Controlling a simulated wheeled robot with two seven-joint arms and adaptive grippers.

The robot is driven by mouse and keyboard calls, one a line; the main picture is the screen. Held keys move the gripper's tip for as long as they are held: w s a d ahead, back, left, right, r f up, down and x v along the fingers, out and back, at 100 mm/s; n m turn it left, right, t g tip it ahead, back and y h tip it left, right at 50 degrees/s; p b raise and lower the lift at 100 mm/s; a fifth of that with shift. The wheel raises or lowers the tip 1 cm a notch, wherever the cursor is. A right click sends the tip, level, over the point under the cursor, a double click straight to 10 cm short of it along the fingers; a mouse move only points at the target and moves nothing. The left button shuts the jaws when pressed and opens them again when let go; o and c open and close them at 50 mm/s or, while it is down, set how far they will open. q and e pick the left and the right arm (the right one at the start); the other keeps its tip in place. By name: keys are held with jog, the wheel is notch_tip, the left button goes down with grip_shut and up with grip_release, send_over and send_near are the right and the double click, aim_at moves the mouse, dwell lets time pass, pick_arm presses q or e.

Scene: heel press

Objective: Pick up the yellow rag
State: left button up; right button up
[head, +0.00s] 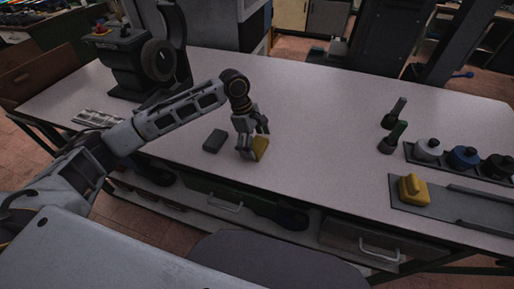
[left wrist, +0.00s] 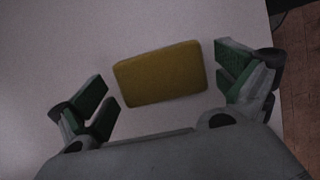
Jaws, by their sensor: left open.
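The yellow rag (head: 261,148) lies on the light table near its front edge, a flat folded block in the left wrist view (left wrist: 161,74). My left gripper (head: 251,141) is over the rag, pointing down. In the left wrist view its fingers (left wrist: 165,85) are spread to either side of the rag, with gaps between fingers and rag. My left gripper is open and empty. In the head view the gripper hides part of the rag. My right gripper is not in view.
A dark grey block (head: 214,140) lies just left of the rag. A yellow handled piece (head: 413,189) stands on a grey tray (head: 465,208) at the right. Bottles (head: 463,157) stand in a rack behind it. A black machine (head: 130,62) stands at the back left. The table's middle is clear.

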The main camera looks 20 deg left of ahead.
aim_at(256, 145)
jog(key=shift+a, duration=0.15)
pick_arm(q)
jog(key=shift+c, duration=0.6)
jog(key=c, duration=0.6)
jog(key=shift+r, duration=5)
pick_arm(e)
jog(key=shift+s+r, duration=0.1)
